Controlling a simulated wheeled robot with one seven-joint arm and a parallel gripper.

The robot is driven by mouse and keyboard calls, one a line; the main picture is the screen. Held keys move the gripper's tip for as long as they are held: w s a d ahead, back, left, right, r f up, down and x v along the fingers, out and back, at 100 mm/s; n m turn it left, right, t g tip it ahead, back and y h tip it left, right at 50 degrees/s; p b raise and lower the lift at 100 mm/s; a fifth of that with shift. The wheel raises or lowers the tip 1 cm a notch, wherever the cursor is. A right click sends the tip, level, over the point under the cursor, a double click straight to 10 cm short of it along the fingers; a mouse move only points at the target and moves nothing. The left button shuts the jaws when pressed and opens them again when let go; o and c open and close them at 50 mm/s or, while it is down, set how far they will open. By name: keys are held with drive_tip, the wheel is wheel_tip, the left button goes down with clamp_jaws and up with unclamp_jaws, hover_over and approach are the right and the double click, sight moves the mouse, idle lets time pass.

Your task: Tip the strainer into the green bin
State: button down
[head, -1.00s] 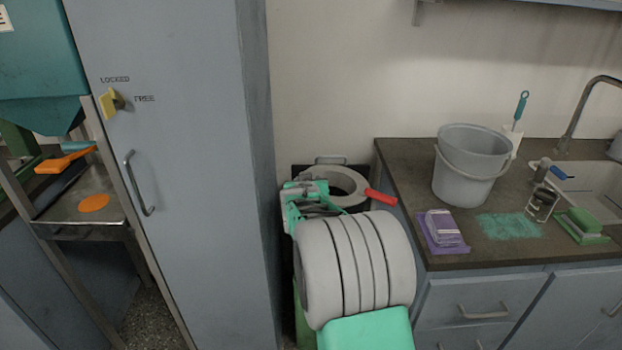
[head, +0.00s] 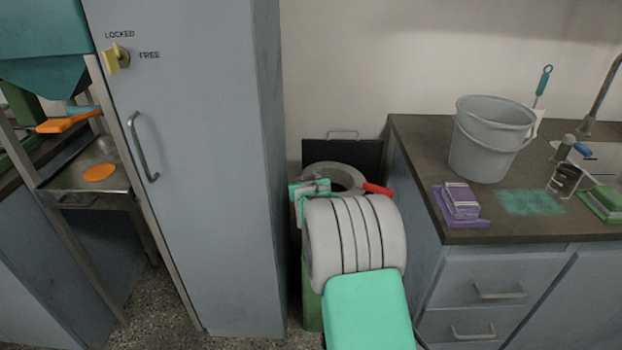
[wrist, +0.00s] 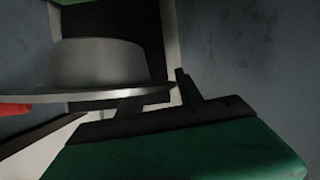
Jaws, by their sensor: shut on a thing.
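The strainer is a grey round pan with a flat rim and a red handle; in the head view its rim (head: 326,172) shows around a dark opening and the handle points right. My gripper (head: 312,188) is shut on it at its left side. In the wrist view the strainer's bowl (wrist: 97,62) stands out from the flat rim, and the fingers (wrist: 158,95) meet that rim. The green bin (head: 312,292) stands below, in the gap between cabinet and counter. My forearm hides most of the bin and its mouth. Any contents of the strainer cannot be seen.
A tall grey cabinet (head: 205,200) bounds the gap on the left, a counter (head: 420,160) on the right. A dark panel with a handle (head: 343,150) stands behind the strainer. A bucket (head: 490,140) and purple sponge (head: 460,203) are on the counter.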

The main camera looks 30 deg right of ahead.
drive_tip(key=w+a+f+n+t+y+b, duration=0.15)
drive_tip(key=w+f+b, duration=0.25)
drive_tip(key=f+b, duration=0.65)
drive_tip(key=s+d+r+m+t+h+b, duration=0.2)
drive_tip(key=s+d+m+t+h+b, duration=0.4)
drive_tip(key=m, duration=1.5)
drive_tip(key=s+d+t+h, duration=0.1)
drive_tip(key=s+d, duration=0.4)
drive_tip(key=s, duration=0.2)
drive_tip(key=shift+s+d+m+h, duration=0.15)
drive_tip(key=shift+d+m+h, duration=0.2)
drive_tip(key=shift+d, duration=0.05)
drive_tip(key=shift+r, duration=0.1)
drive_tip(key=w+a+n+y, duration=0.1)
drive_tip(key=w+r+n+y+p, duration=0.1)
drive_tip(key=n, duration=0.1)
drive_tip(key=w+a+r+n+y, duration=0.1)
drive_tip(key=n, duration=0.1)
drive_tip(key=shift+a+p, duration=0.35)
drive_tip(key=shift+p, duration=0.05)
drive_tip(key=shift+w+a+f+n+y, duration=0.15)
drive_tip(key=shift+w+f+n+y, duration=0.1)
drive_tip(key=shift+n+y, duration=0.25)
